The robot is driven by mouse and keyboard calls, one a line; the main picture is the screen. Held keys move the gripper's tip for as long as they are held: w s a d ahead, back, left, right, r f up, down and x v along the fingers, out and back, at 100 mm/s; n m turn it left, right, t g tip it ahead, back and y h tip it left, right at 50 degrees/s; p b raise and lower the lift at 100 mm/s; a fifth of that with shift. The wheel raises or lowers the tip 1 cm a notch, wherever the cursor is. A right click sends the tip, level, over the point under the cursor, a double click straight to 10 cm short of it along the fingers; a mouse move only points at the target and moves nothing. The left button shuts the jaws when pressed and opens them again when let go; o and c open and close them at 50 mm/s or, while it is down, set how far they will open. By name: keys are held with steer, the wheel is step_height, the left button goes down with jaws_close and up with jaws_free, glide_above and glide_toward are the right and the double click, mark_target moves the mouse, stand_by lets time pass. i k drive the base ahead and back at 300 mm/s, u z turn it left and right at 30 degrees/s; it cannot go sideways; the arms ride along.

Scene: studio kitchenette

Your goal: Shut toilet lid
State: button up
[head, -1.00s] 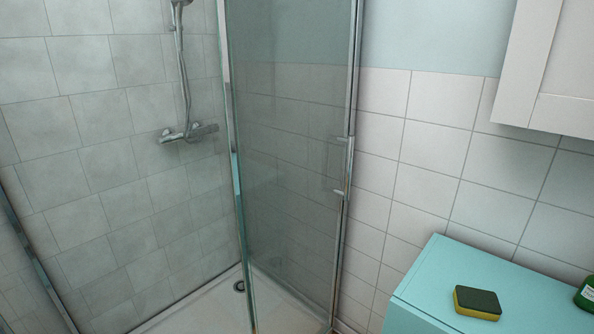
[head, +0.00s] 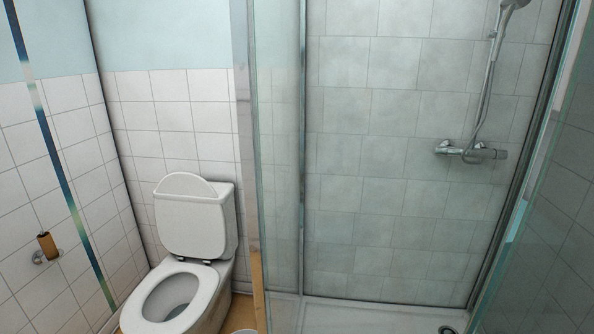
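The white toilet (head: 205,268) stands at the lower left of the head view, between the tiled left wall and the shower. Its lid (head: 184,186) appears raised, leaning back against the cistern area, with a rounded top edge. The seat (head: 152,299) lies down on the bowl, and the bowl opening (head: 172,296) is uncovered. The front of the bowl is cut off by the bottom edge of the picture. My gripper is not in view.
A glass shower enclosure (head: 275,170) stands right of the toilet, with an angled glass panel (head: 545,230) at far right. The shower tray (head: 380,318) lies between. A roll holder (head: 46,245) is on the left wall. Little floor (head: 240,312) shows beside the toilet.

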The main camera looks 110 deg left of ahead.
mark_target(191, 220)
steer(key=z, duration=0.15)
steer(key=k, duration=1.25)
steer(key=u, duration=1.7)
steer(key=i, duration=0.2)
steer(key=u, duration=2.35)
steer(key=i, duration=0.4)
steer(key=z, duration=0.05)
